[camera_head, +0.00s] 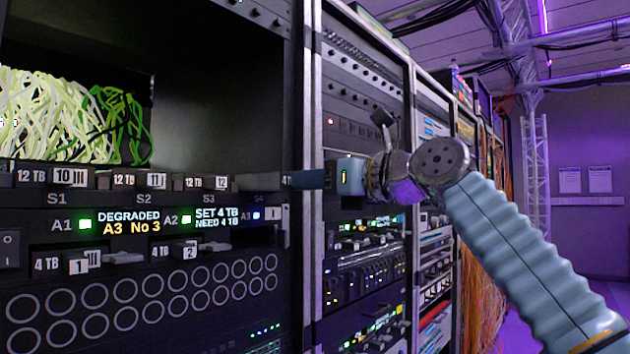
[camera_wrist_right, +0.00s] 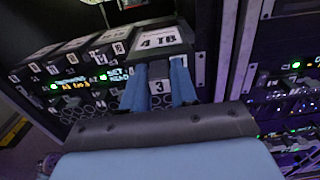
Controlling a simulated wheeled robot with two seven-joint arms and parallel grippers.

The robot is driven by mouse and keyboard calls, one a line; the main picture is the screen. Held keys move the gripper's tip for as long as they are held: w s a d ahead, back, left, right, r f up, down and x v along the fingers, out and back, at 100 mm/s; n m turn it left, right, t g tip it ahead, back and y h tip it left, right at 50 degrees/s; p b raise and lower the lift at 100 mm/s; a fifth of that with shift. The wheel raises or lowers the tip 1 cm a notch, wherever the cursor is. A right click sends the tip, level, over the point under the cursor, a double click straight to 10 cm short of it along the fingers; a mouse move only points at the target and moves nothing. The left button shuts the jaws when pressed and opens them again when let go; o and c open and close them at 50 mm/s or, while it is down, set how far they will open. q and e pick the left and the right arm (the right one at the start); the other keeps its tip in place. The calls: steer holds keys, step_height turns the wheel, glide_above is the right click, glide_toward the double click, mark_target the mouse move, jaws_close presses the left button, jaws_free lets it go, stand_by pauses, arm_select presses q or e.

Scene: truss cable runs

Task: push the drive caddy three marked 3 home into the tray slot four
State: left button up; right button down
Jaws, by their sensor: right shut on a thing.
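Drive caddy three is dark, with "4 TB" on top and a white "3" on its front in the right wrist view (camera_wrist_right: 160,42). In the head view its dark end (camera_head: 288,180) shows at the right end of the tray row, above the label S4. My right gripper (camera_wrist_right: 168,82) has its blue fingers shut on the caddy's front, one on each side of the "3". In the head view this gripper (camera_head: 312,180) comes in from the right. The caddy stands out toward me past its neighbours; how deep it sits in slot four is hidden. My left gripper is not in view.
Caddies 10 (camera_head: 70,178), 11 (camera_head: 155,181) and 12 (camera_head: 222,184) sit in slots S1 to S3. Below, a display (camera_head: 128,222) reads "DEGRADED A3 No 3", above caddies 1 (camera_head: 80,265) and 2 (camera_head: 190,252). A pale rack post (camera_head: 308,260) stands close at the right.

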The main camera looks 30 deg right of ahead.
steer(key=shift+x, duration=1.5)
steer(key=shift+x, duration=3)
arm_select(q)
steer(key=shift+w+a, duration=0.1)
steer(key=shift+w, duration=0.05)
arm_select(e)
steer(key=shift+w, duration=0.1)
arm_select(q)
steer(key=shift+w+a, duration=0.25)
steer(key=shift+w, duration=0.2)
arm_select(e)
steer(key=shift+w+a, duration=0.2)
steer(key=shift+w, duration=0.2)
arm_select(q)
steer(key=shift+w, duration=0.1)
arm_select(e)
steer(key=shift+w, duration=0.1)
